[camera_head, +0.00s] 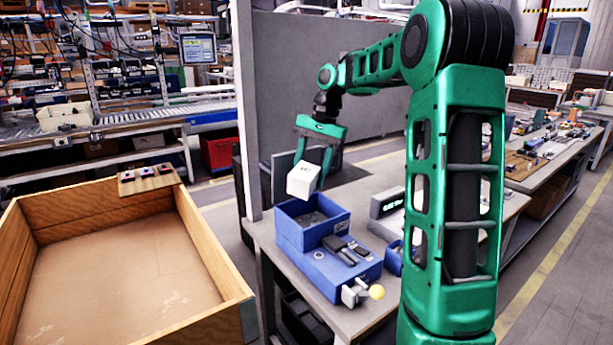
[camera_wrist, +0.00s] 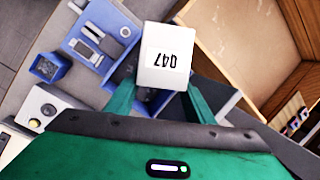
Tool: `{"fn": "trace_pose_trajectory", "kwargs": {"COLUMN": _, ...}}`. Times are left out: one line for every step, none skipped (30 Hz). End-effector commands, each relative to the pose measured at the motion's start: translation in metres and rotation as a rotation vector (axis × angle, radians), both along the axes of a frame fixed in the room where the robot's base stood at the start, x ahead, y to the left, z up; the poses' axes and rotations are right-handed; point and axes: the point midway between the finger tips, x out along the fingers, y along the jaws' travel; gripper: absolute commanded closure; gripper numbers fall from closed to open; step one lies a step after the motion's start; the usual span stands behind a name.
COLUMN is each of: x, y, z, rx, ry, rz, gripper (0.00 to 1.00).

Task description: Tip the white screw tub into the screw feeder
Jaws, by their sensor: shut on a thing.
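The white screw tub (camera_head: 303,180) is held by my gripper (camera_head: 318,163), which is shut on it. The tub is tilted and hangs above the open bin of the blue screw feeder (camera_head: 340,279). Dark contents show in the feeder's bin in the head view. The inside of the tub is hidden in both views.
A large wooden crate (camera_head: 20,255) stands at the left, with a small wooden board (camera_head: 148,179) on its back corner. A small blue box (camera_head: 394,258) and a device with a display (camera_head: 387,202) sit right of the feeder. A grey panel (camera_head: 290,60) stands behind.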

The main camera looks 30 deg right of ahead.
Motion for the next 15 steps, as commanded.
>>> {"fn": "trace_pose_trajectory", "kwargs": {"x": 0.0001, "y": -0.0044, "z": 0.0003, "rx": 0.018, "ry": 0.010, "rz": -0.003, "gripper": 0.80}}
{"fn": "trace_pose_trajectory", "kwargs": {"x": 0.0003, "y": -0.0043, "z": -0.0003, "rx": 0.030, "ry": 0.018, "rz": -0.002, "gripper": 0.80}}
{"fn": "trace_pose_trajectory", "kwargs": {"x": 0.0009, "y": -0.0033, "z": -0.0007, "rx": 0.044, "ry": 0.029, "rz": -0.002, "gripper": 0.80}}
{"fn": "trace_pose_trajectory", "kwargs": {"x": 0.0016, "y": -0.0030, "z": -0.0008, "rx": 0.054, "ry": 0.035, "rz": -0.001, "gripper": 0.80}}
{"fn": "trace_pose_trajectory", "kwargs": {"x": 0.0018, "y": -0.0031, "z": -0.0008, "rx": 0.065, "ry": 0.041, "rz": -0.002, "gripper": 0.80}}
{"fn": "trace_pose_trajectory", "kwargs": {"x": 0.0017, "y": -0.0034, "z": -0.0006, "rx": 0.078, "ry": 0.050, "rz": -0.002, "gripper": 0.80}}
{"fn": "trace_pose_trajectory", "kwargs": {"x": 0.0020, "y": -0.0043, "z": -0.0002, "rx": 0.088, "ry": 0.055, "rz": -0.003, "gripper": 0.80}}
{"fn": "trace_pose_trajectory", "kwargs": {"x": 0.0020, "y": -0.0044, "z": 0.0005, "rx": 0.098, "ry": 0.059, "rz": 0.000, "gripper": 0.80}}
{"fn": "trace_pose_trajectory", "kwargs": {"x": 0.0015, "y": -0.0060, "z": 0.0009, "rx": 0.111, "ry": 0.068, "rz": -0.003, "gripper": 0.80}}
{"fn": "trace_pose_trajectory", "kwargs": {"x": 0.0016, "y": -0.0071, "z": 0.0019, "rx": 0.119, "ry": 0.070, "rz": -0.003, "gripper": 0.80}}
{"fn": "trace_pose_trajectory", "kwargs": {"x": 0.0023, "y": -0.0056, "z": 0.0009, "rx": 0.130, "ry": 0.079, "rz": -0.001, "gripper": 0.80}}
{"fn": "trace_pose_trajectory", "kwargs": {"x": 0.0026, "y": -0.0049, "z": 0.0001, "rx": 0.142, "ry": 0.090, "rz": -0.001, "gripper": 0.80}}
{"fn": "trace_pose_trajectory", "kwargs": {"x": 0.0030, "y": -0.0048, "z": 0.0001, "rx": 0.151, "ry": 0.095, "rz": -0.001, "gripper": 0.80}}
{"fn": "trace_pose_trajectory", "kwargs": {"x": 0.0032, "y": -0.0048, "z": 0.0000, "rx": 0.159, "ry": 0.101, "rz": 0.000, "gripper": 0.80}}
{"fn": "trace_pose_trajectory", "kwargs": {"x": 0.0033, "y": -0.0051, "z": 0.0005, "rx": 0.168, "ry": 0.107, "rz": 0.000, "gripper": 0.80}}
